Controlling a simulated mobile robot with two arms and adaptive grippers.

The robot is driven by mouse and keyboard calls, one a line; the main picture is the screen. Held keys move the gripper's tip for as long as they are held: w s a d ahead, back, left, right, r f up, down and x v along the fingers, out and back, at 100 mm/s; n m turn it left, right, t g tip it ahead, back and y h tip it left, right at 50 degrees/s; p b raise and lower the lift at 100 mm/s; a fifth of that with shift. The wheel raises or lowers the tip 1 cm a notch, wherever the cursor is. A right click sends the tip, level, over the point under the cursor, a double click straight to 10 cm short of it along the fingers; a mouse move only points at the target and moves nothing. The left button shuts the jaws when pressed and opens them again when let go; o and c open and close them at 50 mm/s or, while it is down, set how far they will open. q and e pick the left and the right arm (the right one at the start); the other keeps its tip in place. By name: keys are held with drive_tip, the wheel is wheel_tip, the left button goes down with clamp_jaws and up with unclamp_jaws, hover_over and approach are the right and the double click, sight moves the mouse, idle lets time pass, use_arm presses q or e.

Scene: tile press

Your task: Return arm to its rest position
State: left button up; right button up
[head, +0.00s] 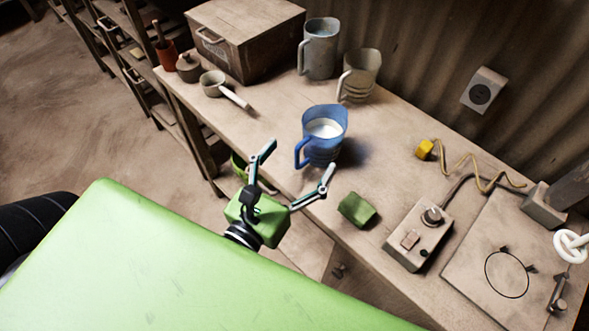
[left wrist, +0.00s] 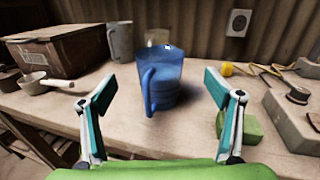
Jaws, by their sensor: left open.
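My left gripper (head: 296,172) is open and empty at the front edge of the workbench, its two fingers spread apart. A blue pitcher (head: 312,150) with white contents stands upright on the bench just beyond the fingers. In the left wrist view the blue pitcher (left wrist: 175,85) stands between and beyond the open fingertips of the left gripper (left wrist: 166,85), with its handle toward me. I see no contact between the fingers and the pitcher. My right gripper is not in view.
A green block (head: 357,209) and a control box (head: 418,236) lie to the right, near a press plate (head: 470,275). A wooden box (head: 243,40), a grey pitcher (head: 319,50), a clear pitcher (head: 358,75) and a ladle (head: 213,84) stand farther back. A yellow cable (head: 478,172) lies right.

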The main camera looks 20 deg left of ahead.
use_arm(q)
drive_tip(key=shift+s+b, duration=0.3)
drive_tip(key=shift+s, duration=0.45)
